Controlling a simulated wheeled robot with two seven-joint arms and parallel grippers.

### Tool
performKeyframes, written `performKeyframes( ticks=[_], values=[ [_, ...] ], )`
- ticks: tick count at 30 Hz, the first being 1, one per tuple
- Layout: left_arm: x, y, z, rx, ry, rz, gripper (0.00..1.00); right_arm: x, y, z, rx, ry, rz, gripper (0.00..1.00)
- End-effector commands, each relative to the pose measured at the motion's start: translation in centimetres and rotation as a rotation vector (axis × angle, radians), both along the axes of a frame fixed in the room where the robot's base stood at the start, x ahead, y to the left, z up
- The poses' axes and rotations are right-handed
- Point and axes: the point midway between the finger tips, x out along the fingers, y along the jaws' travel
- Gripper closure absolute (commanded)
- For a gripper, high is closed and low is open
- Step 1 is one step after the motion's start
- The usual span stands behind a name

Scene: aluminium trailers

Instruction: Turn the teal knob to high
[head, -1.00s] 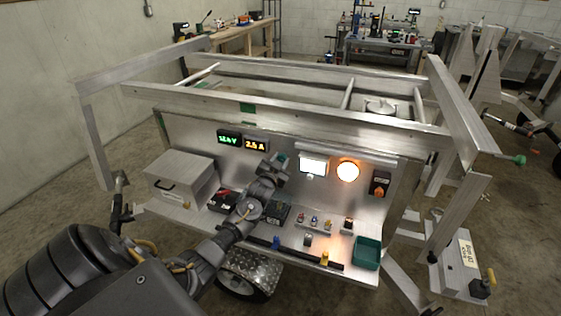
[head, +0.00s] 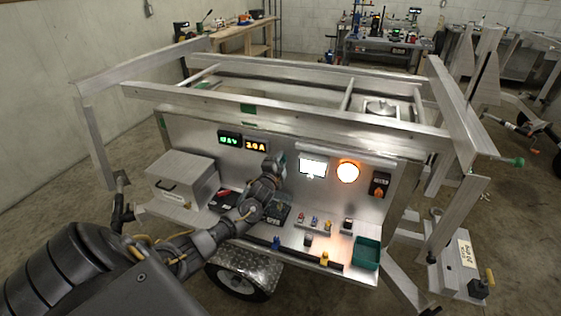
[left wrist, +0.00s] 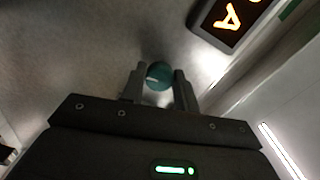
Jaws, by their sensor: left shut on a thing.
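The teal knob (left wrist: 158,75) shows in the left wrist view, on the metal panel, between the two fingers of my left gripper (left wrist: 159,88). The fingers are shut on its sides. A pale pointer mark shows on the knob's face. In the head view my left gripper (head: 275,163) reaches the upright aluminium panel (head: 210,150) below the amber display, and it hides the knob there. The knob's scale labels cannot be read. My right gripper is not in view.
A green display (head: 228,138) and an amber display (head: 256,144) sit above the gripper. A lit white screen (head: 312,166) and a glowing orange lamp (head: 347,172) are to the right. A metal box (head: 180,178), small switches and a green bin (head: 366,253) stand on the shelf.

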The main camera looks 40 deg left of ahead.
Motion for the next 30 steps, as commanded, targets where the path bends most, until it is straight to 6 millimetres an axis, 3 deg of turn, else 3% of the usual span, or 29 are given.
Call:
performKeyframes(
  ticks=[30],
  values=[
    [0.0,-0.1,0.1,0.883,0.31,-0.002,0.92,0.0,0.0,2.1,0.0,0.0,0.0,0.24]
  ],
)
